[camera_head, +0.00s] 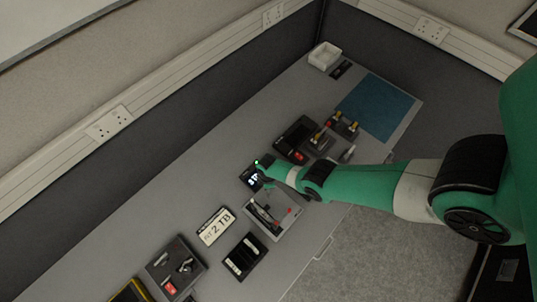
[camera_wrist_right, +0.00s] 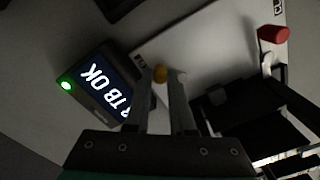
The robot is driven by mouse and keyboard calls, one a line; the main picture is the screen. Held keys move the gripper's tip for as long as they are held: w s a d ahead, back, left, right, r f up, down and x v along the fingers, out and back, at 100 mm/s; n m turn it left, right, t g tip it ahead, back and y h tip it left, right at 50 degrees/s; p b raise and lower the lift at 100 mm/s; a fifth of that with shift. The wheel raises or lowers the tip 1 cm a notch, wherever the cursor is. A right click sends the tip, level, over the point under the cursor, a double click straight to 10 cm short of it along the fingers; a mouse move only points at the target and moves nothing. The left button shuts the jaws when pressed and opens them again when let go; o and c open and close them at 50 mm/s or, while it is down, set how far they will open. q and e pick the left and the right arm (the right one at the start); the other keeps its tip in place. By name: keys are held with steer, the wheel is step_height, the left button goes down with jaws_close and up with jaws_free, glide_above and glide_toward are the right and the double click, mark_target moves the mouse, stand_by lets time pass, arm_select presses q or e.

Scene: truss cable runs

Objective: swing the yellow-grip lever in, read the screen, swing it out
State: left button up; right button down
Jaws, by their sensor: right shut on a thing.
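The yellow grip (camera_wrist_right: 160,73) of the lever sits between the two finger tips of my right gripper (camera_wrist_right: 168,82), which is shut on it. The lever's shaft is mostly hidden. The light plate (camera_wrist_right: 215,50) under it carries a red knob (camera_wrist_right: 273,34). In the head view, my right gripper (camera_head: 266,178) is beside the screen (camera_head: 251,179).
A white sign (camera_head: 216,227) with "2 TB" and a black box (camera_head: 245,257) lie nearby. Dark fixtures with yellow-tipped parts (camera_head: 345,125) and a blue mat (camera_head: 376,107) are farther along the bench. A white bin (camera_head: 325,56) is at the far end.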

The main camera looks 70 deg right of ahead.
stand_by(0.3)
steer(key=c, duration=0.8)
jaws_free()
steer(key=shift+o, duration=0.2)
step_height(320, 180, up, 12)
steer(key=p, duration=1.1)
steer(key=shift+f+p, duration=0.2)
steer(key=shift+p, duration=0.1)
